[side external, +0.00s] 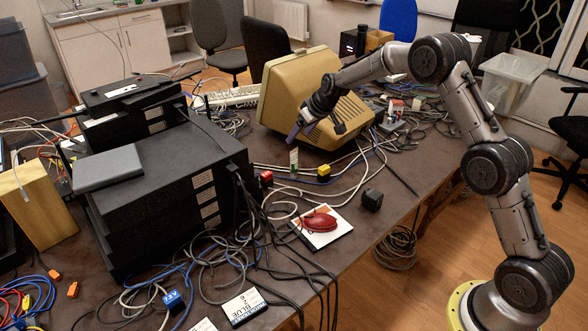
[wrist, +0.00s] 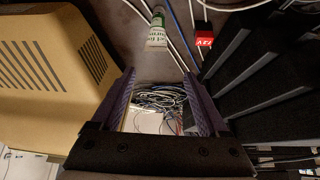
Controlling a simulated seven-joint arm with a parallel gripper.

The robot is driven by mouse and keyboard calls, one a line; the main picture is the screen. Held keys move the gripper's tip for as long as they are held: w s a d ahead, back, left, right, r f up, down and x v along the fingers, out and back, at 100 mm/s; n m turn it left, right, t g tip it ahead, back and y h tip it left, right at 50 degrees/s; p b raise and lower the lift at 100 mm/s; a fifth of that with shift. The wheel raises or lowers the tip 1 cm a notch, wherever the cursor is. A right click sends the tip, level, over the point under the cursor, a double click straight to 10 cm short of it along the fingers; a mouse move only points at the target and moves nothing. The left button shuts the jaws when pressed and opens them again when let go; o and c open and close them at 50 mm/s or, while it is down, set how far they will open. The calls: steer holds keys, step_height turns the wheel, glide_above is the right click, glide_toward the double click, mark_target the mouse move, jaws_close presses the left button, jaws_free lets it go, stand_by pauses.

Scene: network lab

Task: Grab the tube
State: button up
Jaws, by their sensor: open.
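My gripper (side external: 293,132) is open, with purple fingers, above the tube beside the monitor. In the wrist view the space between the fingers of my gripper (wrist: 158,76) is empty, and the fingers are apart from the tube.
The beige monitor (side external: 313,92) stands close by my gripper. A stack of black equipment (side external: 165,175) is on the left. Little bare table shows around the tube.

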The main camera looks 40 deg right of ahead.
mark_target(295, 155)
steer(key=shift+g, duration=0.3)
steer(key=x, duration=0.3)
steer(key=s+x, duration=0.1)
steer(key=x, duration=0.2)
steer(key=s+f+x, duration=0.1)
steer(key=x, duration=0.2)
steer(key=shift+w+d+f, duration=0.15)
steer(key=shift+d+f, duration=0.15)
steer(key=shift+d, duration=0.05)
steer(key=shift+w+f, duration=0.35)
steer(key=shift+f, duration=0.15)
steer(key=x, duration=0.4)
steer(key=shift+s+f, duration=0.25)
steer(key=shift+s, duration=0.05)
steer(key=shift+w+f, duration=0.3)
steer(key=shift+f, duration=0.2)
jaws_close()
